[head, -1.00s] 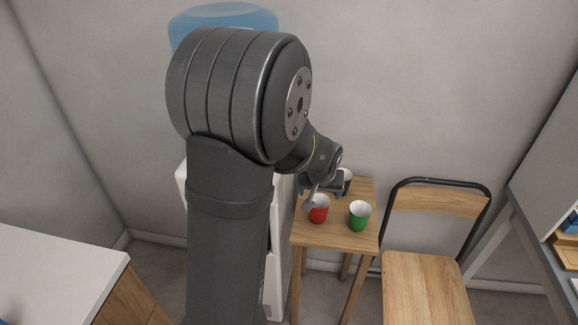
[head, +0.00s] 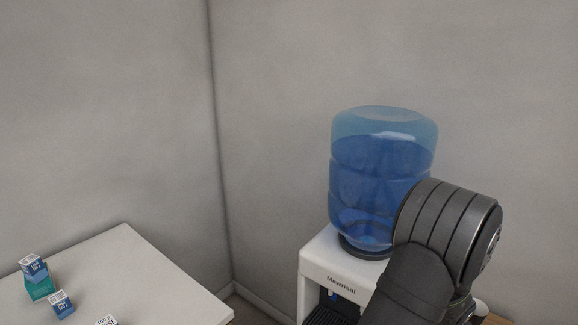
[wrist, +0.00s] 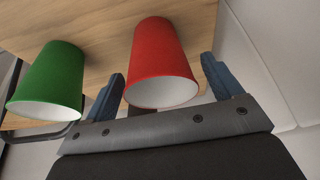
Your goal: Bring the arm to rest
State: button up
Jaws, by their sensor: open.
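My gripper (wrist: 163,66) is open in the wrist view, with one blue-grey finger on each side of the red cup (wrist: 160,52) in the picture. I cannot tell whether the fingers touch the cup. The red cup stands on the wooden table (wrist: 100,22), and its open rim faces the gripper's palm. A green cup (wrist: 50,76) stands to the left, outside the fingers. In the head view my arm (head: 440,240) shows at the lower right, and my gripper is out of sight there.
A water dispenser (head: 325,262) with a large blue bottle (head: 380,175) stands right beside my arm in the head view. A white counter (head: 125,265) at lower left holds several small boxes (head: 62,303). Grey walls (head: 110,110) meet in a corner behind.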

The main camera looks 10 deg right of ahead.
jog(key=shift+r, duration=0.8)
jog(key=shift+f, duration=0.1)
